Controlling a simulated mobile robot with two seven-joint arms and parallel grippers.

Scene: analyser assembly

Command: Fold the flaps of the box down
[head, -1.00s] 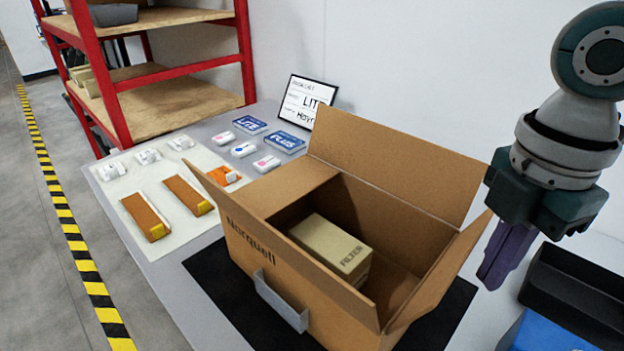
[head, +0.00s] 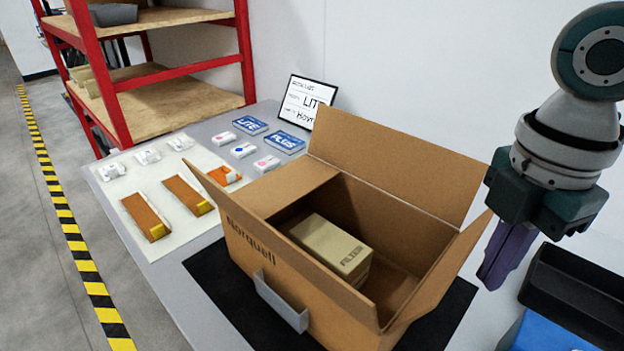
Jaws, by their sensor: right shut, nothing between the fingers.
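The cardboard box (head: 280,285), printed "Norquell", stands on a black mat (head: 213,285) on the grey table. Its back flap (head: 400,165) stands up and leans backward. The right flap (head: 440,270) tilts up and outward. A tan carton marked "FILTER" (head: 325,245) lies inside the box. A grey handle-like piece (head: 281,302) is at the box's front face. My right gripper (head: 490,280) is shut and empty, pointing down just right of the right flap, apparently apart from it. My left gripper is out of view.
A white sheet (head: 130,195) with brown strips and small white packs lies left of the box. Blue LITE and PLUS boxes (head: 285,142) and a sign (head: 305,102) stand behind. A black bin (head: 575,300) is at right. A red-framed shelf (head: 120,100) stands at back left.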

